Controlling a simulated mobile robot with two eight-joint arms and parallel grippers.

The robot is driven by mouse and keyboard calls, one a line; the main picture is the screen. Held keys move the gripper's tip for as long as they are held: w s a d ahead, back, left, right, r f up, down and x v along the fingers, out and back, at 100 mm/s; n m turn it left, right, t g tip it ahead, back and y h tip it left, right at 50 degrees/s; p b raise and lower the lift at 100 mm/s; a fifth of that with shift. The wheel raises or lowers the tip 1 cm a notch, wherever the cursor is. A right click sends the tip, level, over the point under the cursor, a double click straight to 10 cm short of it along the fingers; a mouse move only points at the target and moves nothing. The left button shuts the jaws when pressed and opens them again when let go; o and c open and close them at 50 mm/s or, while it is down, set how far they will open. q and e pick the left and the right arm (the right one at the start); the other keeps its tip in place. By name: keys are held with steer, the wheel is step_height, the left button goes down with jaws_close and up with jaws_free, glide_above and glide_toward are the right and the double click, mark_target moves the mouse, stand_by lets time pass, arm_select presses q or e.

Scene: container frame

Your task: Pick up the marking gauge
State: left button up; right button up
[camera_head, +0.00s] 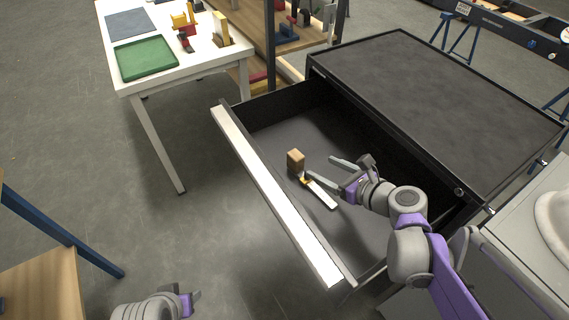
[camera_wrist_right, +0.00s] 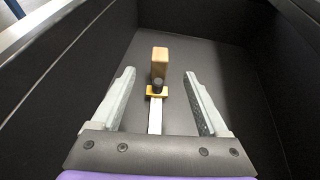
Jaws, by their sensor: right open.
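The marking gauge (camera_head: 320,193) lies on the floor of the open drawer (camera_head: 262,198). It has a wooden block at one end, a yellow piece with a dark knob beside the block, and a pale, flat bar. My right gripper (camera_head: 319,164) is open and empty inside the drawer, close to the gauge. In the right wrist view the gauge (camera_wrist_right: 159,62) lies between the two spread fingers in the picture, its bar running toward the palm. I see no contact with it. Part of my left gripper (camera_head: 190,300) shows low at the left, away from the drawer; its jaw state is unclear.
Dark drawer walls surround the right gripper, with a pale front panel (camera_head: 270,195). The dark cabinet top (camera_head: 430,85) is behind. A white table (camera_head: 195,60) with a green tray (camera_head: 146,58) stands at the upper left. The drawer floor around the gauge is clear.

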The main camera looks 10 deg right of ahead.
mark_target(301, 160)
steer(key=shift+w+a+f+b, duration=0.1)
steer(key=shift+w+f+b, duration=0.15)
steer(key=shift+f, duration=0.3)
steer(key=shift+w+a+f+b, duration=0.1)
steer(key=shift+w+f+b, duration=0.15)
steer(key=shift+f, duration=0.3)
steer(key=b+x, duration=0.2)
steer(key=x, duration=0.8)
steer(key=shift+w, duration=0.1)
arm_select(q)
steer(key=x, duration=0.2)
steer(key=s+x, duration=0.1)
steer(key=x, duration=0.1)
steer(key=shift+w+f, duration=0.1)
steer(key=shift+f, duration=0.5)
arm_select(e)
jaws_close()
